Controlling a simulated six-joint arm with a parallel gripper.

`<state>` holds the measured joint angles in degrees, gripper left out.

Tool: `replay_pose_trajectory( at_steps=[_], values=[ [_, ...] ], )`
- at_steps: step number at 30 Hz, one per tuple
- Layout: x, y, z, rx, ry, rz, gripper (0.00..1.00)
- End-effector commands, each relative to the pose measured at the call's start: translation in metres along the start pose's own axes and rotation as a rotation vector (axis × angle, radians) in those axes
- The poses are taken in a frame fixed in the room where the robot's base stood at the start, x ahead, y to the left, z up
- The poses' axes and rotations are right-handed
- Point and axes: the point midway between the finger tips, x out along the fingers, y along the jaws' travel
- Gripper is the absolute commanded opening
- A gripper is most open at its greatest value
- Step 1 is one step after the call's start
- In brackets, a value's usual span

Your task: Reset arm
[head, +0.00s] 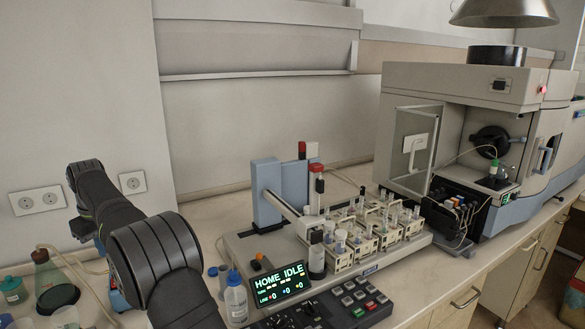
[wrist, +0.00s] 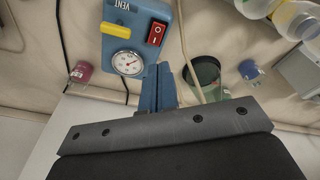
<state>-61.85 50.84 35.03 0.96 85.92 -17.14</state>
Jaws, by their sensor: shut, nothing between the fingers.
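My arm (head: 155,255) rises from the bottom left of the head view and bends back toward the wall. Its gripper is hidden there behind the arm links. In the wrist view my gripper (wrist: 158,72) shows as two blue fingers side by side, closed together with nothing between them. The fingertips are close to the lower edge of a blue box (wrist: 138,38) with a round gauge, a yellow lever and a red switch. I cannot tell whether they touch it.
The wrist view shows a dark green vessel (wrist: 205,72), a pink container (wrist: 81,71) and a blue-capped container (wrist: 250,72) around the fingers. In the head view, an autosampler with a vial rack (head: 365,255), a wash bottle (head: 236,300) and a spectrometer (head: 450,90) stand right of my arm.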

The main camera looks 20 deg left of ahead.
Motion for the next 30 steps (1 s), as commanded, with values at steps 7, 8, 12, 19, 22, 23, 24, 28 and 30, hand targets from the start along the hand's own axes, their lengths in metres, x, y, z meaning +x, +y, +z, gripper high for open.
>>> replay_pose_trajectory(
  at_steps=[7, 8, 12, 19, 22, 23, 24, 28, 30],
  values=[
    [-0.015, -0.012, -0.003, -0.233, -0.031, 0.051, 0.0],
    [-0.017, -0.013, -0.004, -0.258, -0.036, 0.056, 0.0],
    [-0.023, -0.016, -0.004, -0.357, -0.053, 0.077, 0.0],
    [-0.029, -0.02, -0.005, -0.443, -0.069, 0.094, 0.0],
    [-0.03, -0.02, -0.005, -0.453, -0.071, 0.095, 0.0],
    [-0.03, -0.02, -0.005, -0.454, -0.071, 0.096, 0.0],
    [-0.03, -0.02, -0.005, -0.454, -0.071, 0.096, 0.0],
    [-0.03, -0.02, -0.005, -0.453, -0.072, 0.095, 0.0],
    [-0.03, -0.02, -0.005, -0.453, -0.072, 0.095, 0.0]
  ],
)
